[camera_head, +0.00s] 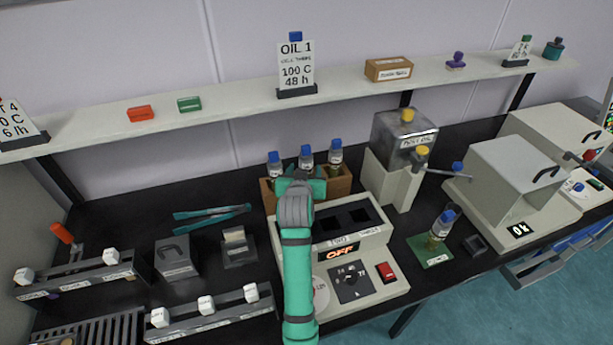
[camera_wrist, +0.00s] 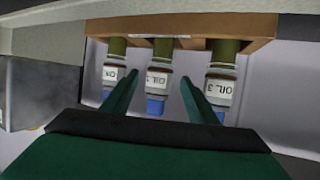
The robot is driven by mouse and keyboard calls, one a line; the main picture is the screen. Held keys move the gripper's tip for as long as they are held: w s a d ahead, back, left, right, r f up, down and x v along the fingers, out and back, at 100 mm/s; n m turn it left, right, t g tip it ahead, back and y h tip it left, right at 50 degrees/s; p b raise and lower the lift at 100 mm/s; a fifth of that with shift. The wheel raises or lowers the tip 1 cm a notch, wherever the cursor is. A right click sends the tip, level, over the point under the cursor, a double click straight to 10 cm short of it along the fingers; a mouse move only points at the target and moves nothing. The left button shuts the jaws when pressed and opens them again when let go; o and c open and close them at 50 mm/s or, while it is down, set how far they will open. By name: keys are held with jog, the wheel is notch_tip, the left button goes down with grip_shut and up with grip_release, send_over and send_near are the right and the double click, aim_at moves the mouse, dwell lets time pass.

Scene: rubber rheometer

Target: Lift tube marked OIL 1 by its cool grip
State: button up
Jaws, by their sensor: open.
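Three blue-capped tubes stand in a brown wooden rack (camera_head: 341,184): left (camera_head: 274,164), middle (camera_head: 306,158) and right (camera_head: 336,157). The wrist view shows them cap-down below the rack (camera_wrist: 190,24). There the right tube's label reads OIL 3 (camera_wrist: 220,86). The middle tube's label (camera_wrist: 158,79) is too small to read surely, and the left tube's (camera_wrist: 112,75) is partly hidden by a finger. My gripper (camera_head: 301,184) is open in front of the rack; in the wrist view its fingers (camera_wrist: 159,78) stand either side of the middle tube, with visible gaps.
A sign reading OIL 1, 100 C, 48 h (camera_head: 296,68) stands on the shelf (camera_head: 230,110) above. A heater block reading OFF (camera_head: 375,232) is under my arm. Another blue-capped tube (camera_head: 441,226) stands on a green mat (camera_head: 432,256) at right. Teal tongs (camera_head: 212,213) lie left of the rack.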

aim_at(306, 166)
jog(key=shift+x, duration=2.6)
